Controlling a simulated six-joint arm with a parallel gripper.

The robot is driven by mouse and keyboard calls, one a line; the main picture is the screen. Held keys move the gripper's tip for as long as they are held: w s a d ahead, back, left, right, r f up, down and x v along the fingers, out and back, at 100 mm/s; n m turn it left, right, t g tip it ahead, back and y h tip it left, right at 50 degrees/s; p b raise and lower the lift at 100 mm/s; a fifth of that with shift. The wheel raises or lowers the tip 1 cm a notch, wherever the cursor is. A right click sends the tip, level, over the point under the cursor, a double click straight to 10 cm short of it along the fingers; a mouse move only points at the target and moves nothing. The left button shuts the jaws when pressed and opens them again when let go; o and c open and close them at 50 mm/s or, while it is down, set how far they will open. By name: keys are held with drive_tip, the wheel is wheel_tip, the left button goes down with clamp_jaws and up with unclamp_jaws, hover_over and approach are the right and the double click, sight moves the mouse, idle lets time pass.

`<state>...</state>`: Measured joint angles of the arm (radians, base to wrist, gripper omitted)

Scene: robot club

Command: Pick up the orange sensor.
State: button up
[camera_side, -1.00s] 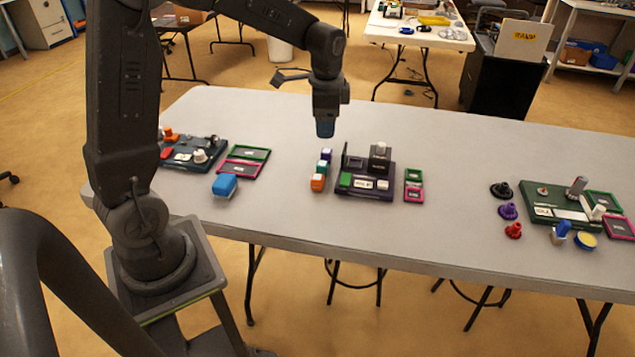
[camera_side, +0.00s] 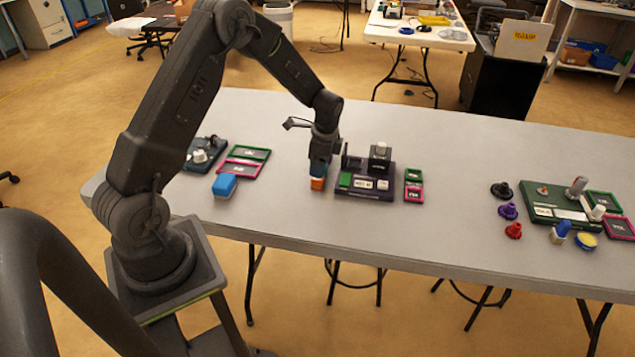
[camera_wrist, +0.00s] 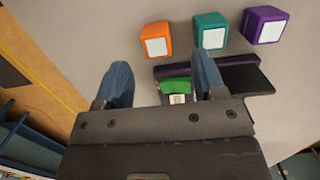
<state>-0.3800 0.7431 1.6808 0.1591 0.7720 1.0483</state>
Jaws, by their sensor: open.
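The orange sensor (camera_wrist: 157,39) is a small cube with a white face. It lies on the table, and in the side view its lower part shows (camera_side: 317,185) just below my gripper (camera_side: 319,168). In the wrist view my gripper (camera_wrist: 163,76) is open with two blue fingers and nothing between them. The orange sensor appears beyond the fingertips, in the gap's direction.
A dark purple tray board (camera_side: 365,192) with a green block sits close to the right of my gripper. A blue block (camera_side: 225,186) and green and pink frames lie to the left. A green board (camera_side: 550,215) with several parts is far right.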

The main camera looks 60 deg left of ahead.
sight(318, 182)
drive_tip(key=shift+s+a+f, duration=0.1)
drive_tip(key=shift+s+f, duration=0.1)
drive_tip(key=shift+f, duration=1.15)
drive_tip(key=shift+s+f, duration=0.15)
drive_tip(key=shift+f, duration=1.15)
drive_tip(key=shift+c, duration=0.4)
drive_tip(key=c, duration=0.9)
